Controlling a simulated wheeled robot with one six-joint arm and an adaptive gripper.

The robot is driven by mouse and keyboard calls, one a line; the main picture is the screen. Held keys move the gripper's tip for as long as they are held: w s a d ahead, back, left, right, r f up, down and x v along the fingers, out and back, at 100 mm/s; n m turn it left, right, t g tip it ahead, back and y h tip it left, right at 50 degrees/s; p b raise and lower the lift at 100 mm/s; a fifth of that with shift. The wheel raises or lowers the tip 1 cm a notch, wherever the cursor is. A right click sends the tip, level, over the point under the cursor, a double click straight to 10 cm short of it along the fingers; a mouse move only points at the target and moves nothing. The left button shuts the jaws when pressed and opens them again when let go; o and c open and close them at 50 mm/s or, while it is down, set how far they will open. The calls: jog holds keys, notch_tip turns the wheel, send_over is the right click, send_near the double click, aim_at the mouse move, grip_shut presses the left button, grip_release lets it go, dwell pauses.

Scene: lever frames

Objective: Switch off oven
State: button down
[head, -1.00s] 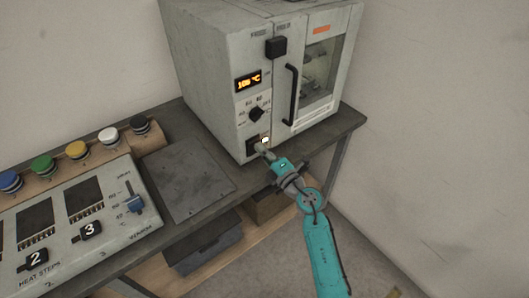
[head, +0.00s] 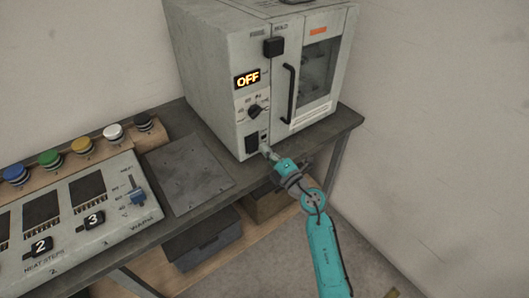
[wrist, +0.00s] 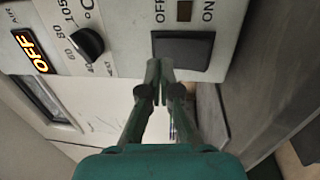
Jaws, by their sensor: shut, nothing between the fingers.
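The oven (head: 215,90) is a worn grey-white box at the back of the bench, with its door shut. Its display (head: 247,79) reads OFF, and the same display (wrist: 34,50) shows sideways in the wrist view. The black power rocker (wrist: 182,50) lies between the control dial and the panel's lower edge, with OFF and ON printed beside it. The small lamp window (wrist: 184,11) between those words is dark. My gripper (wrist: 160,66) is shut and empty, its tips at the rocker's near edge. I cannot tell whether they touch it. In the head view my gripper (head: 266,150) is right by the rocker.
A black dial (head: 254,111) sits above the rocker and a door handle (head: 290,93) to its right. A flat grey plate (head: 190,178) lies on the bench (head: 343,124). A heating panel (head: 75,225) and several coloured buttons are at the left. Floor space is free at the right.

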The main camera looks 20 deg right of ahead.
jog(key=r+v, duration=0.2)
jog(key=v, duration=0.8)
jog(key=shift+s+r, duration=0.2)
jog(key=shift+r, duration=0.05)
jog(key=s+a+f+m+t+h, duration=0.1)
jog(key=s+a+f+m, duration=0.2)
jog(key=s, duration=0.6)
jog(key=s+a+f+m, duration=0.1)
jog(key=s+a+m, duration=0.3)
jog(key=s, duration=0.6)
jog(key=s+d+m+g+h, duration=0.1)
jog(key=s+m+g+h, duration=0.1)
jog(key=s+m, duration=0.5)
jog(key=s+d+m+g+h, duration=0.1)
jog(key=s+m, duration=0.6)
jog(key=s, duration=1.2)
jog(key=shift+s+d+r+m+g+h, duration=0.3)
jog(key=shift+d+r+g+h, duration=0.1)
jog(key=shift+g+h, duration=0.5)
